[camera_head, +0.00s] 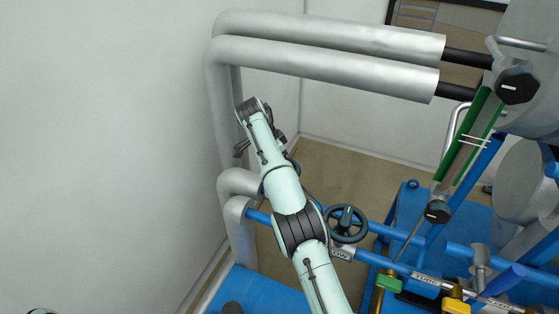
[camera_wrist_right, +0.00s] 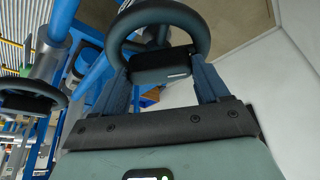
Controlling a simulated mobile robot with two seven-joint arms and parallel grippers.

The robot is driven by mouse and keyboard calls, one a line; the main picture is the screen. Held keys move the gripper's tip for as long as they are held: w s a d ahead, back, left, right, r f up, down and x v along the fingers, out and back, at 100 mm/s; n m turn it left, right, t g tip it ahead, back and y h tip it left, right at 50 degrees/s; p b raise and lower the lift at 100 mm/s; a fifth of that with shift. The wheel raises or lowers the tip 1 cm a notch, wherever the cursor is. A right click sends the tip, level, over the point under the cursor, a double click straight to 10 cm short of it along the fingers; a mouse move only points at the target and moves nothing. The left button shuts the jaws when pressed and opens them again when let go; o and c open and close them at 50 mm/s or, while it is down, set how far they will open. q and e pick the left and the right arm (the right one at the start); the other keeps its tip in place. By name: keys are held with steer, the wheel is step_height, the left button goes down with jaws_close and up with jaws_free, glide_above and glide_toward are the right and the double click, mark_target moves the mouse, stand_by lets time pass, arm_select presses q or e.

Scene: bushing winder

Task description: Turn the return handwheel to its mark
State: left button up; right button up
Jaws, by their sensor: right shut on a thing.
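A dark handwheel (camera_wrist_right: 196,22) fills the top of the right wrist view. It has a thick round rim and a black block at its hub with a short white line. My right gripper (camera_wrist_right: 160,70) has one finger on each side of this block and is shut on it. In the head view my right arm reaches up from the bottom. It hides most of this handwheel and the gripper. No target mark for the wheel can be made out. My left gripper is not in view.
Another dark handwheel (camera_head: 345,223) stands on a blue pipe right of my arm, also in the wrist view (camera_wrist_right: 30,96). Thick grey pipes (camera_head: 330,60) run behind and left. Blue pipes with green (camera_head: 389,284) and yellow (camera_head: 455,305) valve handles lie lower right.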

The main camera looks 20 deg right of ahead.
steer(key=o, duration=1.1)
steer(key=shift+c, duration=0.2)
steer(key=shift+r, duration=0.1)
steer(key=shift+a+r, duration=0.25)
steer(key=shift+r, duration=0.1)
steer(key=s+a, duration=0.1)
steer(key=a, duration=1.1)
steer(key=shift+s, duration=0.15)
steer(key=shift+r, duration=0.1)
